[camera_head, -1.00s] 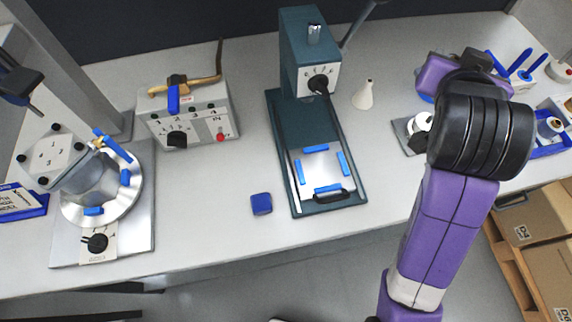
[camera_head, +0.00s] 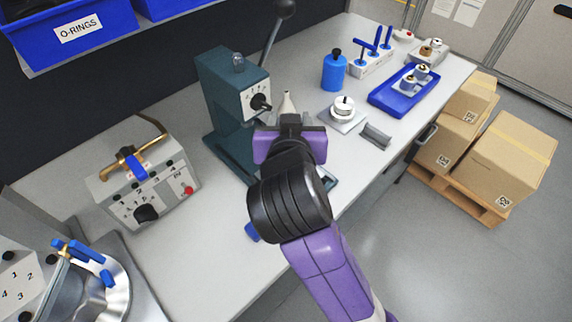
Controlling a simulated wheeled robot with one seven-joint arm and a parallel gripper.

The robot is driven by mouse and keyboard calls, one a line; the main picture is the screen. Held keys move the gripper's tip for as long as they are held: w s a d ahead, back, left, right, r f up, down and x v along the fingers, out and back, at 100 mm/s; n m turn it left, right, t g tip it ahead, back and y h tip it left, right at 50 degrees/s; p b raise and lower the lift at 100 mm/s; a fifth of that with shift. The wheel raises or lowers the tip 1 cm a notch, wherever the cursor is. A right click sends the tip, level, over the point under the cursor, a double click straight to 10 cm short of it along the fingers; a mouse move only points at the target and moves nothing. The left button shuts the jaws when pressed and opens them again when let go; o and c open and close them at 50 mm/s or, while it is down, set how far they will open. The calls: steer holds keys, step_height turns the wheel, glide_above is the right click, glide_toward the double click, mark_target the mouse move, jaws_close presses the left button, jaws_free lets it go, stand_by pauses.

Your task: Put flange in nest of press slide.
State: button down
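The teal press (camera_head: 222,90) stands at the middle of the bench in the head view. My arm's black wrist joint and purple wrist (camera_head: 290,147) are in front of its base. They hide most of the press slide and its nest; only a small right front corner of the slide (camera_head: 328,178) shows. My gripper's fingers are hidden behind the wrist, so I cannot tell whether they hold anything. A round silver part with a black top (camera_head: 343,104) sits on a grey plate (camera_head: 343,120) right of the press; I cannot tell whether it is the flange.
A pale cone-shaped bottle (camera_head: 286,103) stands beside the press. A blue bottle (camera_head: 334,72), a blue tray (camera_head: 380,101) with metal parts and a grey angled block (camera_head: 376,135) are right. A control box (camera_head: 150,184) is left. A blue block (camera_head: 252,232) lies near the front edge.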

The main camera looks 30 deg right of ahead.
step_height(320, 180, down, 13)
steer(key=shift+d+r, duration=0.1)
stand_by(0.4)
steer(key=shift+f+b, duration=0.2)
steer(key=shift+b, duration=0.15)
steer(key=c, duration=0.7)
jaws_free()
steer(key=shift+c, duration=0.2)
steer(key=shift+r, duration=0.1)
steer(key=shift+s+r, duration=0.1)
steer(key=b+v, duration=0.1)
steer(key=v, duration=1)
steer(key=shift+s+a, duration=0.25)
steer(key=shift+s, duration=0.05)
